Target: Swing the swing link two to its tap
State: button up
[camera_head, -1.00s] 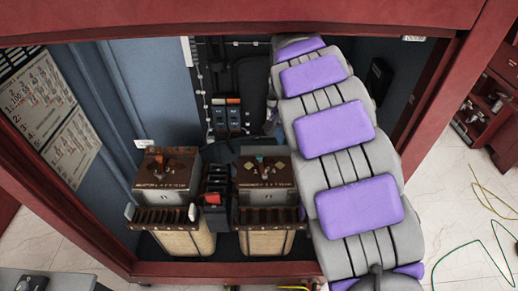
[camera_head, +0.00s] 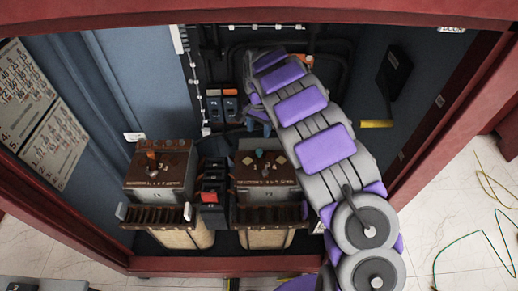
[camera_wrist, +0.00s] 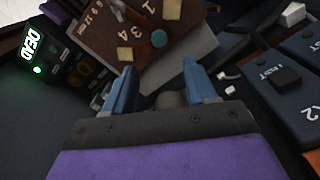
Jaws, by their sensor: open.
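Two transformers with brown tap boards stand side by side in the red cabinet. The right tap board (camera_head: 248,158) has small fittings, including a round teal knob (camera_head: 265,172) that may belong to swing link two; no label confirms it. In the wrist view the teal knob (camera_wrist: 159,38) lies on the numbered brown board (camera_wrist: 105,25), beyond my fingertips, with tan plates around it. My gripper (camera_head: 258,126) is open and empty, behind the right transformer in the head view. Its blue fingers (camera_wrist: 162,80) are spread, with the knob apart from them. The left tap board (camera_head: 160,158) has an orange fitting.
A block with a red part (camera_head: 209,197) stands between the transformers. Dark modules with buttons (camera_wrist: 285,78) are close to my gripper's right in the wrist view. A meter reading DEAD (camera_wrist: 38,47) with a green light is at left. Cabinet walls and frame enclose the arm.

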aim_at(259, 150)
notch_tip(259, 150, down, 11)
jog(key=shift+b, duration=0.95)
grip_shut()
